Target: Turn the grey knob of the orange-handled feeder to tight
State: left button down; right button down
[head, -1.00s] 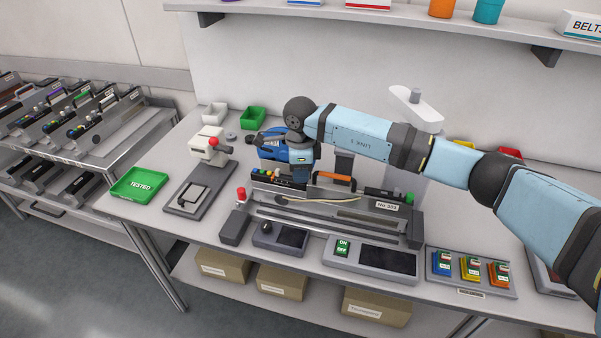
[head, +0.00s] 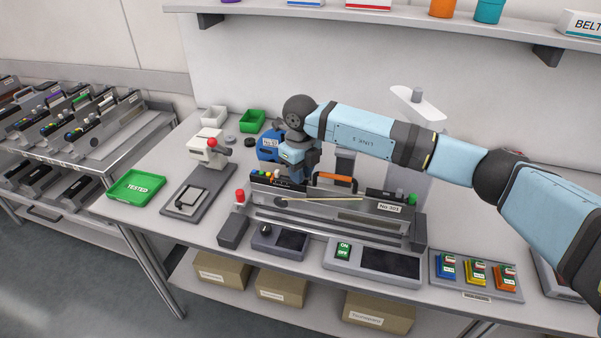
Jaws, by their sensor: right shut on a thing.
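The orange-handled feeder lies on the test stand in the middle of the bench. Its orange handle (head: 333,177) stands up at its back, and a label reading No-303 (head: 389,208) is near its right end. Several small coloured parts (head: 264,178) sit at its left end. My right gripper (head: 297,179) points down at the feeder's left part, just left of the orange handle, and is shut. The grey knob cannot be made out; the gripper and wrist cover that spot. My left gripper is not in view.
A blue reel labelled No-303 (head: 269,145) stands behind the wrist. A white press with a red knob (head: 206,150) and a green TESTED tray (head: 136,187) are at left.

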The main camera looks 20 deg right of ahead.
jog(key=shift+m, duration=0.4)
jog(key=c, duration=1)
grip_release()
jog(key=shift+r, duration=0.2)
notch_tip(320, 180, up, 14)
jog(key=b, duration=0.1)
jog(key=shift+f, duration=0.2)
